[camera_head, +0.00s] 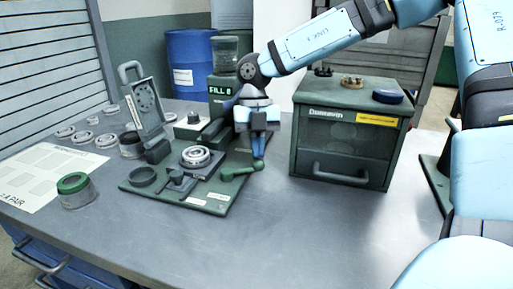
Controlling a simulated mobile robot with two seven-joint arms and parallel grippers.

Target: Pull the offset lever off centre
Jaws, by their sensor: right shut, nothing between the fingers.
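The ring grinder (222,193) is a dark green base plate on the grey bench. A green lever (236,173) with a rounded end lies at its right edge, and I take it to be the offset lever. My right gripper (258,156) points down at the lever's rounded right end. Its fingers are shut with nothing between them, and the tips are at or just above that end; I cannot tell whether they touch. A pale ring (196,155) sits on the grinder's round seat left of the gripper. My left gripper is out of view.
A green drawer cabinet (341,151) stands close right of the gripper. A tilted panel with a handle (147,105) rises at the grinder's left. A green-lidded jar (76,190), a paper sheet (40,174) and several rings lie left. The front bench is clear.

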